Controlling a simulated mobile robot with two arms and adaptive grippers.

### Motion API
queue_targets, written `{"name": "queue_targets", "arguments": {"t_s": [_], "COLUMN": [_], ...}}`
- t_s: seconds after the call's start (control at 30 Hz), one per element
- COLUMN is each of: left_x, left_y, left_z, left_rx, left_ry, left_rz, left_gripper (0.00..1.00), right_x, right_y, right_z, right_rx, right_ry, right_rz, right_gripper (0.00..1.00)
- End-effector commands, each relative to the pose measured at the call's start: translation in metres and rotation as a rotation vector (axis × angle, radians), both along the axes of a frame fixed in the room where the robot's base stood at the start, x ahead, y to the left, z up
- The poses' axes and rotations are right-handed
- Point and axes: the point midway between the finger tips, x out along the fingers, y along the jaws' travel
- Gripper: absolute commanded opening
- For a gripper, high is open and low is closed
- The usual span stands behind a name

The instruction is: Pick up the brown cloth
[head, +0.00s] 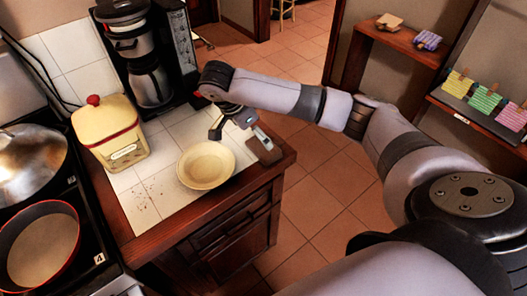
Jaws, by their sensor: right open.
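My right gripper (239,138) is open above this corner, with one finger over the rim of a cream bowl (206,165) and the other close to the brown piece. Whether that finger touches the piece, I cannot tell. A light-brown folded item (389,21), possibly also cloth, lies on the upper wall shelf at the right. My left gripper is out of view.
A coffee maker (148,60) and a yellow canister (110,133) stand behind and left of the bowl. Pans (41,246) sit on the stove at left. A purple cloth (428,40) and several coloured cloths (485,98) are on the right shelves. The tiled floor (325,205) is clear.

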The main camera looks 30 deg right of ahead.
Motion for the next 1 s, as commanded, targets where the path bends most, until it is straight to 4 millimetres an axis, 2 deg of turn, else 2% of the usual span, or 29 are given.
{"name": "queue_targets", "arguments": {"t_s": [0.1, 0.37, 0.5, 0.63, 0.93, 1.0], "left_x": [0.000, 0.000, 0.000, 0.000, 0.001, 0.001], "left_y": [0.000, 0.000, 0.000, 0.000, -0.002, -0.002], "left_z": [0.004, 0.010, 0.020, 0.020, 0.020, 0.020], "left_rx": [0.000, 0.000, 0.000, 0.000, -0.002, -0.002], "left_ry": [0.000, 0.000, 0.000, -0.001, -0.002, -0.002], "left_rz": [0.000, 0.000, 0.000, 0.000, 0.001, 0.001], "left_gripper": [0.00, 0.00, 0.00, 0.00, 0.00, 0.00], "right_x": [0.001, 0.001, 0.000, 0.001, 0.001, 0.001], "right_y": [-0.008, -0.014, -0.021, -0.027, -0.028, -0.028], "right_z": [-0.013, -0.032, -0.052, -0.068, -0.073, -0.073], "right_rx": [-0.002, -0.002, -0.002, -0.001, 0.000, 0.000], "right_ry": [-0.002, 0.001, 0.001, -0.001, -0.002, -0.002], "right_rz": [-0.001, 0.000, 0.001, 0.000, 0.002, 0.002], "right_gripper": [1.00, 1.00, 1.00, 1.00, 1.00, 0.95]}}
